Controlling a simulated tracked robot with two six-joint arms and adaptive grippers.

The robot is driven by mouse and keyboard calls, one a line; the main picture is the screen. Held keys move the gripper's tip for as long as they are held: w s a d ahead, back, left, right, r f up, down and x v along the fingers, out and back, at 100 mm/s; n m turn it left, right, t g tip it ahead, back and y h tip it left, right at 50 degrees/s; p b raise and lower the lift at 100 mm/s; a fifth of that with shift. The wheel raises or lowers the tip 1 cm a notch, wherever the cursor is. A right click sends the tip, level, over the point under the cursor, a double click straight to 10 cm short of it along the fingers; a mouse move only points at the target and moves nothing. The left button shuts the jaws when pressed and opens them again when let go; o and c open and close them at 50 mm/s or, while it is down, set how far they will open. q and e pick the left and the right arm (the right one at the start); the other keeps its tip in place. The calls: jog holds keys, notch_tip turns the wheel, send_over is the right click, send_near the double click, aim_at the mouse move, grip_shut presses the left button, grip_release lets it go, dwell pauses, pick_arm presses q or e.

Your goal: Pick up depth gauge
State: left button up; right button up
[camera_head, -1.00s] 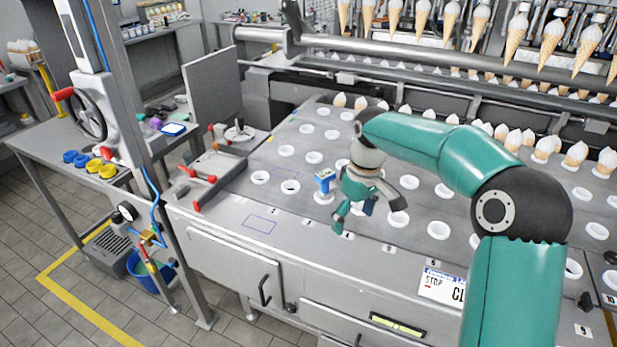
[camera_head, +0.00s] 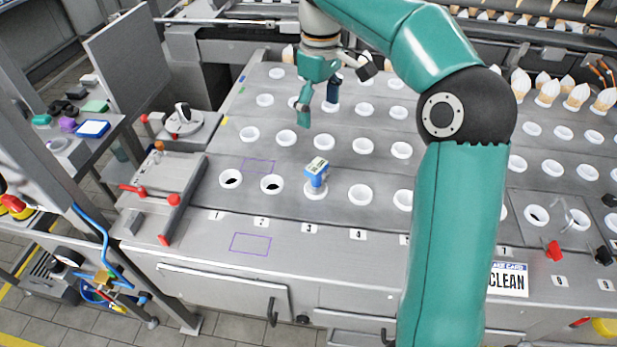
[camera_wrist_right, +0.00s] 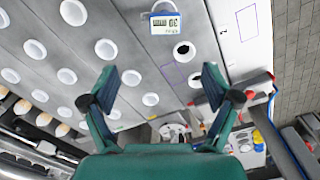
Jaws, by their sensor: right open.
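The depth gauge (camera_head: 317,172) is a small blue device with a pale display face. It stands in a white ring on the front row of the metal plate, by the label 3. The right wrist view shows its digital display (camera_wrist_right: 165,24) at the top, beyond my fingertips. My right gripper (camera_head: 319,105) is open and empty, above the plate and farther back than the gauge, apart from it. Its two spread fingers also show in the right wrist view (camera_wrist_right: 171,80). My left gripper is in neither view.
Rows of white rings (camera_head: 360,194) cover the plate (camera_head: 225,205) around the gauge. A fixture with red handles (camera_head: 160,185) stands at the left. Cones (camera_head: 547,91) line the back right.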

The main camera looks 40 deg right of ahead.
aim_at(317, 165)
notch_tip(317, 165, down, 11)
jog(key=shift+s+a+r+b, duration=0.1)
jog(key=shift+b, duration=0.25)
jog(key=f, duration=0.3)
jog(key=f+p, duration=0.1)
jog(key=shift+s+a+f, duration=0.3)
jog(key=shift+f, duration=0.4)
jog(key=c, duration=1.6)
jog(key=shift+r, duration=0.1)
grip_shut()
